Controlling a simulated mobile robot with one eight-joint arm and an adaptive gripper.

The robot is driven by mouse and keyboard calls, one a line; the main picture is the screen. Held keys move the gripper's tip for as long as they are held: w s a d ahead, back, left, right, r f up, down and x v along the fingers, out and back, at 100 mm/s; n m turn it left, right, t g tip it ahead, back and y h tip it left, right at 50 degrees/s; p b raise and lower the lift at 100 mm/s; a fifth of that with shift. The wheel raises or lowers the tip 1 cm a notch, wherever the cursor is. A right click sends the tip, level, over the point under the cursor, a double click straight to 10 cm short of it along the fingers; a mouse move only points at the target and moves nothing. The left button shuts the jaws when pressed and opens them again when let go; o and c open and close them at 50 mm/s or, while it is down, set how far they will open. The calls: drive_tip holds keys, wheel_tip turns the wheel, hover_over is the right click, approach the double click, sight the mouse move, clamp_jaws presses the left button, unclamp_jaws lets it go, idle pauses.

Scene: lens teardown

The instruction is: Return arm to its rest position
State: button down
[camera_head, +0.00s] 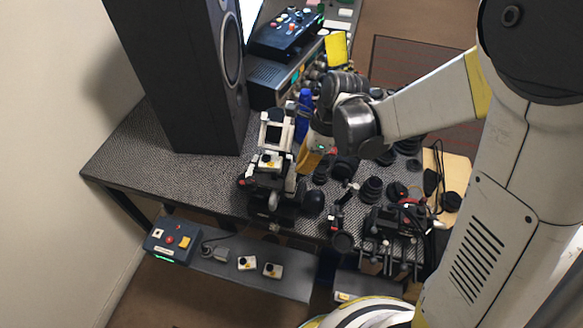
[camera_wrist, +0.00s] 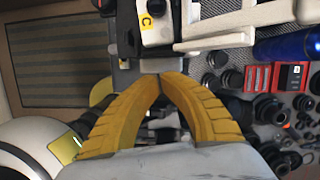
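My gripper (camera_wrist: 161,76) shows in the wrist view as two curved yellow fingers. Their tips meet and I see nothing held between them. In the head view my gripper (camera_head: 308,160) hangs over the middle of the table (camera_head: 150,150), with the arm reaching in from the right. It is beside a white and black device (camera_head: 274,135) on a stand, which lies to its left. The same device (camera_wrist: 157,25) shows just beyond the fingertips in the wrist view. I cannot tell whether the tips touch it.
A tall black speaker (camera_head: 185,75) stands at the table's left. Lens parts (camera_head: 372,188) crowd the table's right side. A blue cylinder (camera_head: 305,100) stands behind my gripper. A lower shelf with a control box (camera_head: 172,240) is in front. Bare table shows at the far left.

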drive_tip(key=p+v, duration=0.2)
drive_tip(key=v, duration=0.7)
drive_tip(key=s+d+n+t+h+b, duration=0.3)
drive_tip(key=s+d+n+t+b, duration=0.3)
drive_tip(key=n, duration=1.4)
drive_tip(key=s+d+b, duration=0.3)
drive_tip(key=s, duration=0.2)
drive_tip(key=shift+d+r+t, duration=0.15)
drive_tip(key=shift+d+t, duration=0.15)
drive_tip(key=shift+d, duration=0.1)
